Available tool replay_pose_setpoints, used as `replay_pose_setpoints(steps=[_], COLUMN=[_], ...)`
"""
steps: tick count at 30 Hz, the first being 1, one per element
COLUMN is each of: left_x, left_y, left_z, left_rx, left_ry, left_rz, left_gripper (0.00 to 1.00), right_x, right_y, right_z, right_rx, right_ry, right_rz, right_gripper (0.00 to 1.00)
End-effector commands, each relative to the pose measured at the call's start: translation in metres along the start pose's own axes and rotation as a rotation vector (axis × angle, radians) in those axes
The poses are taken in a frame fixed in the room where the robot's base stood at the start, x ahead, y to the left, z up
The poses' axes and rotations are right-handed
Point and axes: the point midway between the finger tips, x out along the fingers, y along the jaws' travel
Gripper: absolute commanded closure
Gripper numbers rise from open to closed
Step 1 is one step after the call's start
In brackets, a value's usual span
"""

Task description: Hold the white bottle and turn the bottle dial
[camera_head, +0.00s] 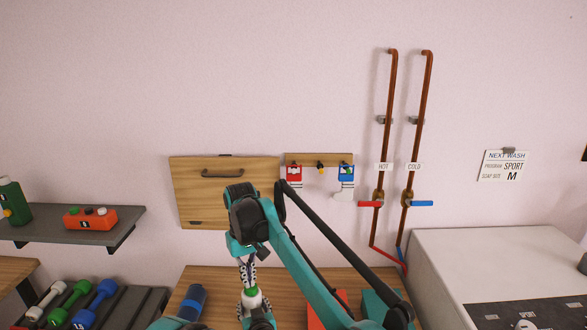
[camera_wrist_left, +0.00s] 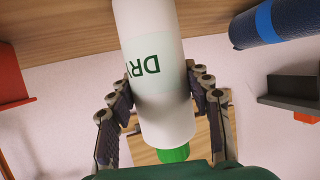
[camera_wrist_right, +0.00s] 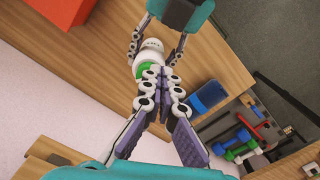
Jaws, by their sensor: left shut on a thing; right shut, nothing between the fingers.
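The white bottle (camera_wrist_left: 157,70) has green lettering and a green dial (camera_wrist_left: 173,155) at one end. My left gripper (camera_wrist_left: 165,100) is shut around the bottle's body, one finger on each side. In the head view the bottle (camera_head: 252,301) shows small at the bottom, with the green dial (camera_head: 252,292) up. My right gripper (camera_head: 247,284) is shut and empty, pointing down just above the dial. In the right wrist view its closed fingertips (camera_wrist_right: 160,72) overlap the dial (camera_wrist_right: 145,70) and partly hide it. I cannot tell whether they touch.
A red box (camera_head: 315,310) is to the right, partly behind my arm. Dumbbells (camera_head: 79,306) lie on a rack at left. A white machine (camera_head: 490,265) is at right.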

Motion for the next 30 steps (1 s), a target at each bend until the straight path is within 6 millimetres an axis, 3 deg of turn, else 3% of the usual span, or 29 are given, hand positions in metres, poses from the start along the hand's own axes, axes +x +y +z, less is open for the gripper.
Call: replay_pose_setpoints(steps=[6,12,30], left_x=[0.0,0.0,0.0], left_y=[0.0,0.0,0.0], left_z=[0.0,0.0,0.0], left_rx=[0.0,0.0,0.0], left_ry=[0.0,0.0,0.0], left_rz=[0.0,0.0,0.001], left_gripper=[1.0,1.0,1.0], right_x=[0.029,0.044,0.047], right_y=[0.0,0.0,0.0], right_z=[0.0,0.0,-0.001], right_rx=[0.0,0.0,0.0], right_ry=[0.0,0.0,0.001], right_rz=[0.0,0.0,0.0], right_gripper=[1.0,1.0,1.0])
